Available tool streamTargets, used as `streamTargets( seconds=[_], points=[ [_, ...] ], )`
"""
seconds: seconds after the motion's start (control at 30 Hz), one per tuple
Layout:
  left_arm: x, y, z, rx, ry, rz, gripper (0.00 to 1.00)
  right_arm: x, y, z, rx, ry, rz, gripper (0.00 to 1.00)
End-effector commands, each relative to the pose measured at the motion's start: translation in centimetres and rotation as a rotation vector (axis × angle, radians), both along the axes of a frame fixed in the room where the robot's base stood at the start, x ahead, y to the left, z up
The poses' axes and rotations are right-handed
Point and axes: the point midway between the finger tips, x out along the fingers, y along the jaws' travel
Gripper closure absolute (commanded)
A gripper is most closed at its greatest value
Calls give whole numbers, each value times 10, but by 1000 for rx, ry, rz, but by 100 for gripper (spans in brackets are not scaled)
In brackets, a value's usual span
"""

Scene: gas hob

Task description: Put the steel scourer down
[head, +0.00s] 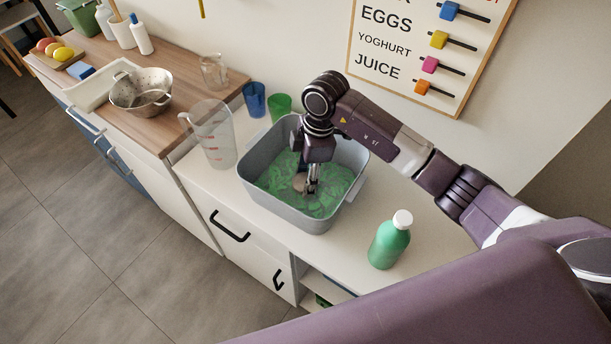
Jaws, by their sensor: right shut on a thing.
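My right gripper (311,188) reaches down into a grey tub (292,212) with green, mottled contents on the white counter. Its fingers point down and are shut on a small brownish, rounded thing (299,182), which I take to be the steel scourer. It is small and partly hidden by the fingers. I cannot tell whether it touches the green contents. My left gripper is not in view.
A green bottle with a white cap (389,240) stands right of the tub. A clear measuring jug (213,134), a blue cup (255,100) and a green cup (280,106) stand left and behind. A metal colander (142,88) sits on the wooden worktop.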

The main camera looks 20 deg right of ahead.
Motion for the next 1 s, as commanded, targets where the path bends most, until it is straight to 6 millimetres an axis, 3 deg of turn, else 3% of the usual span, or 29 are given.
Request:
streamTargets(
  seconds=[0.37,0.4,0.57,0.83,1.0],
  points=[
    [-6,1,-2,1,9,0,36,1,0,-5,1,-2,0,74],
    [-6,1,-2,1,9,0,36,1,0,-5,1,-2,0,56],
    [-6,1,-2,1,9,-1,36,0,0,-4,0,-2,0,40],
    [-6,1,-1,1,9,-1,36,1,0,-3,1,-2,0,40],
    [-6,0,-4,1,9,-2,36,2,-2,11,0,-6,-2,40]
  ],
)
